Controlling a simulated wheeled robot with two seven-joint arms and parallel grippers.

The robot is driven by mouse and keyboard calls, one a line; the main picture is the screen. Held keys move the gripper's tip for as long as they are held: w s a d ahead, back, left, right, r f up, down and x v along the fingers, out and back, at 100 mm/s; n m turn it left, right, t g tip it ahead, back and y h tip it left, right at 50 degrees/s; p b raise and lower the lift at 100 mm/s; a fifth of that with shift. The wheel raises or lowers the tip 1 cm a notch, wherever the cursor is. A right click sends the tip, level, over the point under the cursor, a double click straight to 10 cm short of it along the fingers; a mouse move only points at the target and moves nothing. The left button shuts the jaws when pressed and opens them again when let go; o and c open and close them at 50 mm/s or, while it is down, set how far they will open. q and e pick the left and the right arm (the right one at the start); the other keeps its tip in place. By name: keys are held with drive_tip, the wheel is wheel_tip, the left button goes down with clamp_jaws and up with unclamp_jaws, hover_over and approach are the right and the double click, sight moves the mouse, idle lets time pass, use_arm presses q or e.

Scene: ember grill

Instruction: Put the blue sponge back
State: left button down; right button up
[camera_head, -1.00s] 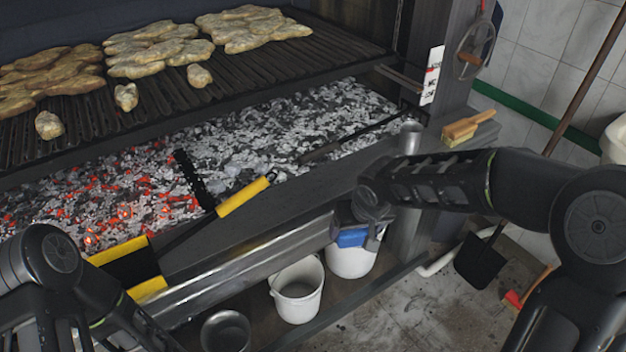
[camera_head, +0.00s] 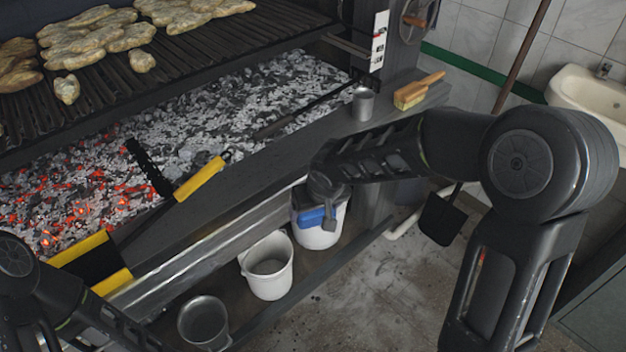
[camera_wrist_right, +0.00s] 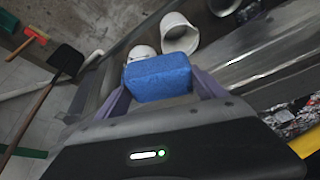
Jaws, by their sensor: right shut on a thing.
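The blue sponge (camera_head: 312,218) is a small block held below my right wrist in the head view. My right gripper (camera_head: 318,212) is shut on it. In the right wrist view the sponge (camera_wrist_right: 158,78) sits between the two purple-grey fingers (camera_wrist_right: 163,88) and fills the gap. In the head view it appears in front of a white bucket (camera_head: 320,238) under the counter edge; I cannot tell how far apart they are. My left arm enters at the lower left, and its gripper is out of the picture.
A second white bucket (camera_head: 266,268) and a metal pot (camera_head: 203,320) stand on the low shelf. On the ledge are a metal cup (camera_head: 363,104) and a wooden-handled brush (camera_head: 418,92). Glowing coals (camera_head: 80,210) and a yellow-handled tool (camera_head: 200,180) lie left.

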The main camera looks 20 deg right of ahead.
drive_tip(key=s+f, duration=0.3)
drive_tip(key=f, duration=0.8)
drive_tip(key=shift+s+d, duration=0.15)
drive_tip(key=shift+d, duration=0.25)
drive_tip(key=shift+d, duration=0.1)
